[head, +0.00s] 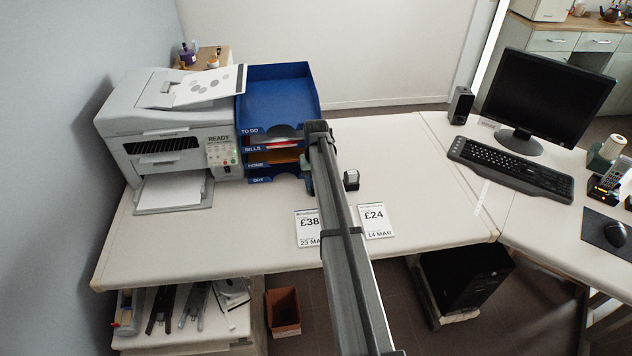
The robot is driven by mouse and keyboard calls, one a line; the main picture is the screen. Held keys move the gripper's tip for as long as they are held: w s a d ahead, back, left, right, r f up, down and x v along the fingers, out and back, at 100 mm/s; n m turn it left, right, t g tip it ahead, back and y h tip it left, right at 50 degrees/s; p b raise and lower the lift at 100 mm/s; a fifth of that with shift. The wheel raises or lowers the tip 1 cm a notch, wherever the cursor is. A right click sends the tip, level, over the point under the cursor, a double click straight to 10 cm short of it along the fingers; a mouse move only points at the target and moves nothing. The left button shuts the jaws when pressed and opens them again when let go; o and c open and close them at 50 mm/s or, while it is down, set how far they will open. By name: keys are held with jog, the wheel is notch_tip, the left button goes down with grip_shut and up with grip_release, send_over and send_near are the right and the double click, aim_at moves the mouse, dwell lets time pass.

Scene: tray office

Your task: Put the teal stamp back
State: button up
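A small dark block with a pale top (351,180), which looks like a stamp, stands on the white desk just right of my arm. No teal colour shows clearly on it. My arm reaches up from the front edge, and its end, my gripper (308,180), is in front of the blue letter tray. The fingers are mostly hidden behind the arm, so I cannot tell whether they are open or hold anything. A wooden stand (206,57) behind the printer carries a purple item (188,54) and other small items, too small to identify.
The blue tray stack (277,79) is labelled TO DO, BILLS, HOME and OUT. A printer (170,115) stands left of it. A monitor (548,92) and keyboard (510,168) are at right.

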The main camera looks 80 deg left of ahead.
jog(key=o, duration=0.3)
notch_tip(320, 180, up, 12)
jog(key=shift+r, duration=0.2)
dwell(0.6)
jog(key=shift+o, duration=0.6)
